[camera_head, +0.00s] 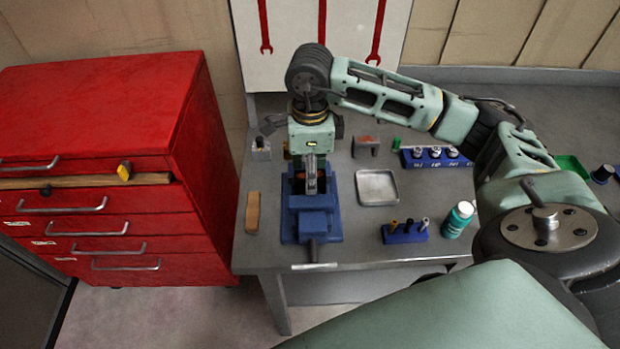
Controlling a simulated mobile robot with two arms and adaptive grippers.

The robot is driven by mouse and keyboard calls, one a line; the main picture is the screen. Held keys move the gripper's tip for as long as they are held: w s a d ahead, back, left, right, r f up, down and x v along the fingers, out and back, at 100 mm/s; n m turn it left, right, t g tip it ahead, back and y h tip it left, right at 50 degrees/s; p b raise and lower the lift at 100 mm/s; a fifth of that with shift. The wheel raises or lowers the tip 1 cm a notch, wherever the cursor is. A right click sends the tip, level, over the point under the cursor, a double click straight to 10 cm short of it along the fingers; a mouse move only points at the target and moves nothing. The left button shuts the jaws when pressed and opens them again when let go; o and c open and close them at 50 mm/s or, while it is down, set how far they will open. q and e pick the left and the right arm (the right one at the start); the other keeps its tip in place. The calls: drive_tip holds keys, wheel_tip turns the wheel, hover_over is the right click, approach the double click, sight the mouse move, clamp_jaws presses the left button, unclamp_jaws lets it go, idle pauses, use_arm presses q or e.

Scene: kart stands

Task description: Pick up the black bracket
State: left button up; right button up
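My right arm reaches in from the right and bends down over a blue vise (315,222) on the grey table. My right gripper (311,186) points down at the vise jaws. Its fingertips are small and partly merged with the grey parts there, so I cannot tell whether they are open or hold anything. No clearly black bracket stands out. A small dark grey, bracket-like piece (365,147) with a reddish-brown patch stands right of the gripper, apart from it. Anything between the vise jaws is mostly hidden. My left gripper is not in view.
A metal tray (377,200) lies right of the vise. A blue holder (405,236), a green bottle (458,219) and a blue socket rack (436,163) are further right. A wooden block (252,212) lies left. A red tool cabinet (110,170) stands beside the table.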

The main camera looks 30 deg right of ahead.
clamp_jaws()
drive_tip(key=shift+r, duration=0.1)
idle(0.4)
